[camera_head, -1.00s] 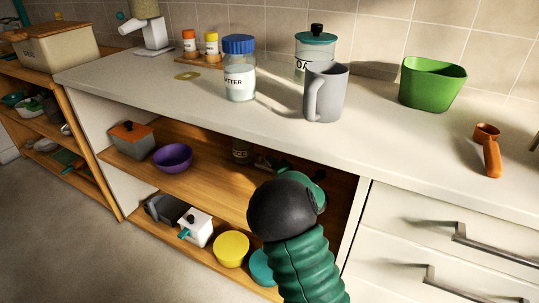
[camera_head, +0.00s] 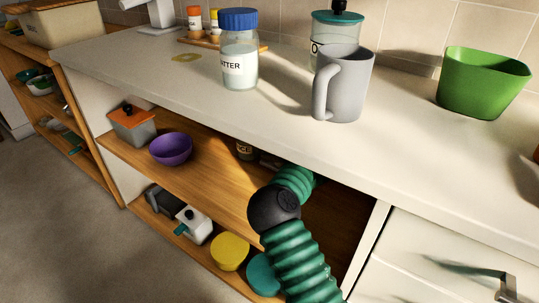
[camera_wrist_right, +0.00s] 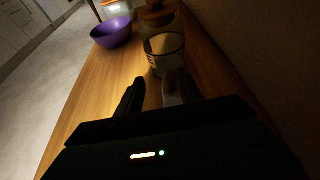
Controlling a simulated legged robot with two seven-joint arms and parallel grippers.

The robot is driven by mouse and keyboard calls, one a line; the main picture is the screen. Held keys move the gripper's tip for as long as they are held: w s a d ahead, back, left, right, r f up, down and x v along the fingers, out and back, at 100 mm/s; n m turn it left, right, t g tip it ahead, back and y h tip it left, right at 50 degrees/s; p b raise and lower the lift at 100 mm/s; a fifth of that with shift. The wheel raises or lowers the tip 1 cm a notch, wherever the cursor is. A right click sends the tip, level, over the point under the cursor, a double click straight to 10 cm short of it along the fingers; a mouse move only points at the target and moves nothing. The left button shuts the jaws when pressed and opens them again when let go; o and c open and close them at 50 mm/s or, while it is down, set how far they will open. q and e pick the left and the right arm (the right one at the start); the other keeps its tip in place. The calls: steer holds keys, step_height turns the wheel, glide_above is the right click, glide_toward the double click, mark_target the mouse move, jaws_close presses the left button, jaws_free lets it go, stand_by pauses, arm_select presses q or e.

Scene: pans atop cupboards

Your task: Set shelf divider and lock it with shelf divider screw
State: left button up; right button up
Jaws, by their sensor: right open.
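No shelf divider or divider screw can be made out in either view. My right arm (camera_head: 275,208) reaches from below into the open cupboard, and its gripper is hidden in the head view. In the right wrist view my right gripper (camera_wrist_right: 154,88) is open and low over the wooden shelf (camera_wrist_right: 98,95), pointing along it. A clear glass jar (camera_wrist_right: 165,53) with a brownish lid stands just past the fingertips; I cannot tell if they touch it. No object shows clearly held between the fingers. My left gripper is not in view.
A purple bowl (camera_head: 171,149) and a grey box with orange lid (camera_head: 131,125) share the upper shelf. The counter above holds a blue-lidded jar (camera_head: 239,60), a grey mug (camera_head: 343,85) and a green container (camera_head: 481,82).

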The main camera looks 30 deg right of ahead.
steer(key=w+f, duration=0.1)
steer(key=w+f+b, duration=0.1)
steer(key=w, duration=0.1)
steer(key=shift+d+f, duration=0.4)
steer(key=shift+w+d, duration=0.1)
steer(key=shift+d, duration=0.1)
steer(key=shift+a+r, duration=0.25)
steer(key=shift+a, duration=0.15)
steer(key=shift+c, duration=0.3)
steer(key=shift+a+r, duration=0.1)
steer(key=shift+a, duration=0.1)
steer(key=shift+c, duration=2.3)
steer(key=shift+d, duration=0.2)
jaws_close()
